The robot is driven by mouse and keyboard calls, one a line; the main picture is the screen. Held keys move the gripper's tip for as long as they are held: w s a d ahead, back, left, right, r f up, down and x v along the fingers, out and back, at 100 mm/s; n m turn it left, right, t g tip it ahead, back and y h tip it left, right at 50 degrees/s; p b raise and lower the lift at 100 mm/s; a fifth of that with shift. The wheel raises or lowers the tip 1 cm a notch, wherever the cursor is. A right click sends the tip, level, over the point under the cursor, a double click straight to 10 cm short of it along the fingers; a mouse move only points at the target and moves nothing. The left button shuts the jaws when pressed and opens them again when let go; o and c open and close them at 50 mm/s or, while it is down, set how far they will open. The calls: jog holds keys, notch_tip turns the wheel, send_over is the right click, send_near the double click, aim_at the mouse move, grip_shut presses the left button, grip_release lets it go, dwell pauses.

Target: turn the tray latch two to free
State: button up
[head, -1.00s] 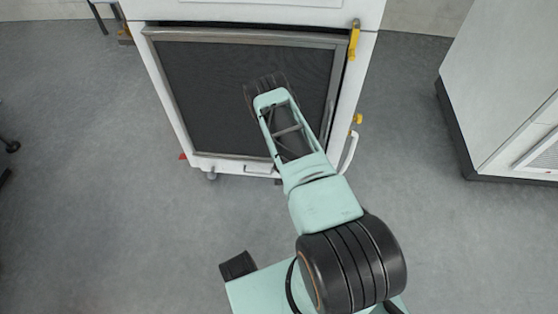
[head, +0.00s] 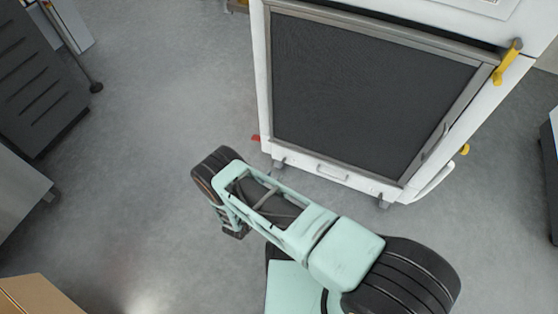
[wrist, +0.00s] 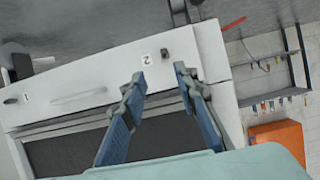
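In the wrist view, tray latch two (wrist: 165,54) is a small dark knob on the washer's white lower panel, beside a label "2". My gripper (wrist: 159,74) has its two blue-grey fingers apart with nothing between them. The latch shows between and just beyond the fingertips, and I see no contact. A second dark latch (wrist: 11,100) sits by the label "1" at the far left of the panel. In the head view, the arm's bend hides most of the gripper, and I cannot make out the latches there.
The white washer (head: 263,90) has a dark mesh front (head: 360,100). Its tray handle (wrist: 78,97) lies between the two latches. A red lever (wrist: 233,23) sticks out near latch two. An orange box (wrist: 277,143) is at lower right. Open floor (head: 130,150) lies left of the washer.

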aim_at(283, 161)
jog(key=b+x, duration=0.1)
jog(key=x, duration=0.2)
jog(key=b+x, duration=0.1)
jog(key=x, duration=0.3)
jog(key=b+x, duration=0.1)
jog(key=x, duration=0.2)
jog(key=shift+w+a+r, duration=0.1)
jog(key=shift+w+a, duration=0.1)
jog(key=shift+w, duration=0.35)
jog(key=shift+c, duration=0.6)
grip_shut()
